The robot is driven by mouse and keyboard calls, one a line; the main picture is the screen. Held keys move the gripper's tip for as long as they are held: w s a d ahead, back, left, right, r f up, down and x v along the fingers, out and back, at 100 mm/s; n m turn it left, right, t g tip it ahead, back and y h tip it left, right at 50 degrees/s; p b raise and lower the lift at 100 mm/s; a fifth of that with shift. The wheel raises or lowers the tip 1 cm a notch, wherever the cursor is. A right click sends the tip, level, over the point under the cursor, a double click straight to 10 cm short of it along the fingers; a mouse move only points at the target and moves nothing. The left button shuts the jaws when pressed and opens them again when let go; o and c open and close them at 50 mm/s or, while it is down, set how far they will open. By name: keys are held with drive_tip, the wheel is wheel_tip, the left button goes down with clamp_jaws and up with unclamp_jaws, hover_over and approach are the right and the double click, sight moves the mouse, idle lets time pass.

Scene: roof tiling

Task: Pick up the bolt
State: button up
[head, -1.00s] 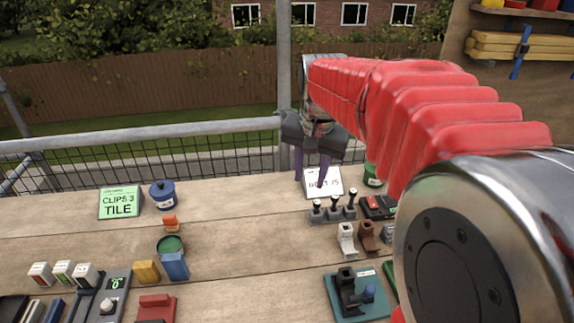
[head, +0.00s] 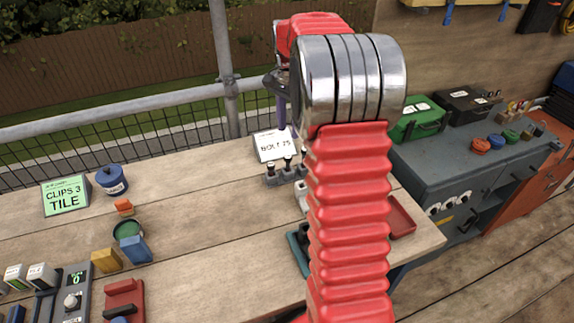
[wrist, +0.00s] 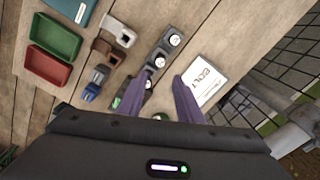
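A grey rack (head: 271,181) holds upright bolts with dark shafts and pale round tops (head: 287,163) on the wooden bench. The rack stands in front of a white sign (head: 275,146) reading "BOLT 75". In the wrist view the bolt tops (wrist: 175,39) form a row left of the sign (wrist: 207,82). My gripper (wrist: 164,75) has two purple fingers, apart with nothing between them. The left finger overlaps the near end of the rack; the right finger lies by the sign. Whether either touches anything cannot be told. In the head view my arm hides most of the gripper and part of the rack.
A red tray (wrist: 49,67) and a green tray (wrist: 54,37) lie left in the wrist view, beside brown and white clip-like parts (wrist: 108,53). A mesh railing (head: 160,115) runs behind the bench. A grey cabinet (head: 440,165) stands right. Bare bench (head: 200,200) lies left of the rack.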

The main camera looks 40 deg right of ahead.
sight(288, 156)
drive_tip(key=shift+f, duration=4.3)
drive_tip(key=shift+a+f, duration=0.15)
drive_tip(key=shift+f, duration=2.5)
drive_tip(key=shift+c, duration=0.6)
clamp_jaws()
